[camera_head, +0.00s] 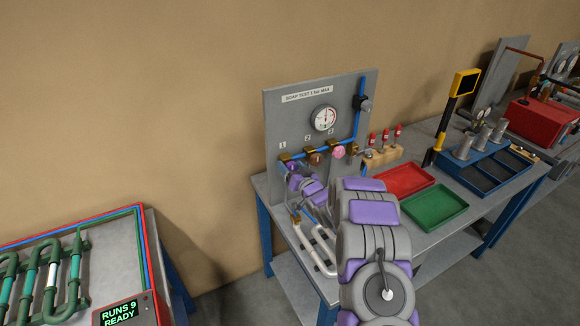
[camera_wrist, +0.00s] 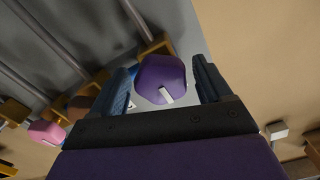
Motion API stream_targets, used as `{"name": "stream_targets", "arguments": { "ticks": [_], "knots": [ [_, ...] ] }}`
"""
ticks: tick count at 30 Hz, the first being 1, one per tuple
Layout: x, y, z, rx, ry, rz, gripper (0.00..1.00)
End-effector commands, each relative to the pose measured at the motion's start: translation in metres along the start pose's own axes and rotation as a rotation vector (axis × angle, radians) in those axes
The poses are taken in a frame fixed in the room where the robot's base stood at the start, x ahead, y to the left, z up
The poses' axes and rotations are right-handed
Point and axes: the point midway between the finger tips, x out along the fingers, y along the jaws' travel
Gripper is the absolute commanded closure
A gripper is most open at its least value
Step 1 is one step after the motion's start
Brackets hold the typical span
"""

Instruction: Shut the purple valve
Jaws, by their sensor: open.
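The purple valve (camera_wrist: 165,72) is a rounded knob with a white mark on its face. In the wrist view it sits between the two dark fingers of my gripper (camera_wrist: 166,66), which is open around it. A small gap shows on each side of the knob, so the fingers look apart from it. In the head view my gripper (camera_head: 303,181) is at the left end of the valve row, by the label 1.
A brown valve (camera_head: 315,159) and a pink valve (camera_head: 338,151) sit to the right on the grey panel (camera_head: 290,118), below a gauge (camera_head: 324,118). Red (camera_head: 404,180) and green (camera_head: 434,206) trays lie right of my arm.

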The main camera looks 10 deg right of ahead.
Motion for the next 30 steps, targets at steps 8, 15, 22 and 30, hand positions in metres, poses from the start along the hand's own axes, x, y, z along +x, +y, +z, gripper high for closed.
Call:
{"name": "stream_targets", "arguments": {
  "ticks": [8, 15, 22, 30],
  "knots": [
    [-0.042, 0.000, -0.001, 0.001, -0.001, 0.001, 0.22],
    [-0.084, 0.001, -0.001, 0.000, 0.000, 0.003, 0.22],
    [-0.126, 0.002, 0.002, 0.002, -0.003, 0.004, 0.22],
    [-0.156, 0.001, 0.001, 0.001, -0.001, 0.002, 0.22]
  ]
}}
